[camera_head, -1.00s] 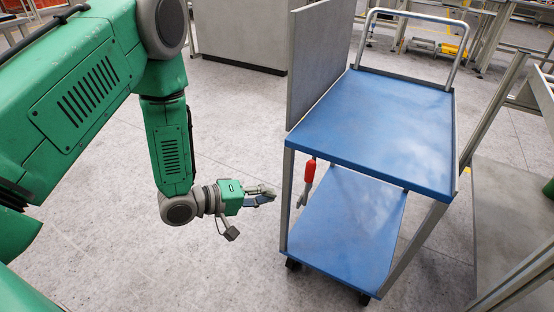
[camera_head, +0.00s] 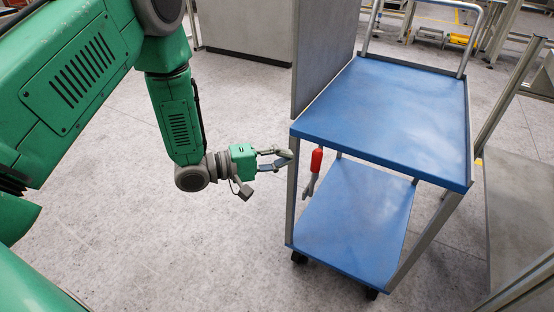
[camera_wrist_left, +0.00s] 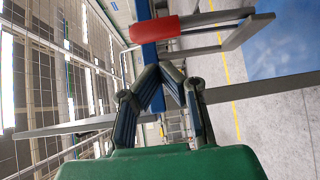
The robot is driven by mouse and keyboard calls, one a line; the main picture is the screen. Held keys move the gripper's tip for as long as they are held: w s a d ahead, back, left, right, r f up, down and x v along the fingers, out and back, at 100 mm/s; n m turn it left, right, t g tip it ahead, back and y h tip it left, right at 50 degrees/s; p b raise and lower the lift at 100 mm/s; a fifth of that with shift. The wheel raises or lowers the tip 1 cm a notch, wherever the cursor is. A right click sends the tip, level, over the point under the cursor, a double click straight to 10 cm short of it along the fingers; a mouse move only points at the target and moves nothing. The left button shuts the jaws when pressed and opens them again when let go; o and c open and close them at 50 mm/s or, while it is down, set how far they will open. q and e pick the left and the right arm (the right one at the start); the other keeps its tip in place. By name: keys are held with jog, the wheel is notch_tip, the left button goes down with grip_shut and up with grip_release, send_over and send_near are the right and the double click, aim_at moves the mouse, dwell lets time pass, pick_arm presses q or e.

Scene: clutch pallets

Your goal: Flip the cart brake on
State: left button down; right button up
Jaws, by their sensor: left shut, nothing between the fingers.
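The cart (camera_head: 395,105) has two blue shelves and a grey frame. The brake lever with its red grip (camera_head: 316,160) hangs down under the top shelf, near the cart's near left post. Its red grip also shows in the left wrist view (camera_wrist_left: 155,28), above the fingertips. My left gripper (camera_head: 287,158) is just left of that post, about level with the red grip. In the left wrist view, its fingers (camera_wrist_left: 160,74) converge at the tips with nothing between them. A gap to the red grip appears to remain. My right gripper is out of view.
A grey upright panel (camera_head: 325,55) stands at the cart's left side. A metal-framed structure (camera_head: 520,190) stands close on the right. A grey cabinet (camera_head: 245,30) is behind. The floor left of the cart is clear.

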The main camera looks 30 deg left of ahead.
aim_at(314, 174)
pick_arm(q)
jog(key=b+x, duration=0.1)
jog(key=x, duration=0.5)
jog(key=shift+a, duration=0.15)
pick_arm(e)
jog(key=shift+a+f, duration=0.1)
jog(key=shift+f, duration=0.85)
pick_arm(q)
jog(key=shift+d, duration=0.2)
jog(key=shift+d+b, duration=0.1)
jog(key=shift+b, duration=0.2)
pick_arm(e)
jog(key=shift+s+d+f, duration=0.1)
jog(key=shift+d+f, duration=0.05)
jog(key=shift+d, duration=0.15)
pick_arm(q)
jog(key=shift+s+a+t+h, duration=0.25)
jog(key=shift+s+t+h, duration=0.05)
jog(key=shift+s, duration=0.1)
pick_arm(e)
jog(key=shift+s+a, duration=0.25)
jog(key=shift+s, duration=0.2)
pick_arm(q)
jog(key=shift+s+m, duration=0.1)
jog(key=shift+m, duration=0.2)
